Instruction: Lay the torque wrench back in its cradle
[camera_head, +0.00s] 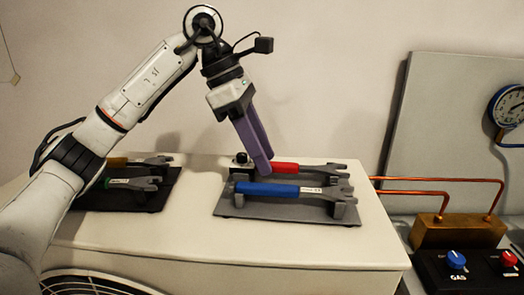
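A wrench with a blue handle (277,189) and grey open jaw lies across the holders of a grey cradle plate (235,210) on the white box top. A wrench with a red handle (286,167) lies behind it, also with its jaw to the right. The frame does not show which is the torque wrench. My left gripper (262,166) points down with purple fingers, its tips at the left part of the red handle. The fingers overlap in this view, so I cannot tell their gap or whether they touch the handle. My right gripper is out of view.
At right are copper pipes (430,180), a brass block (455,232), a gauge (508,106) and a black panel with blue and red knobs. The box front top is clear.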

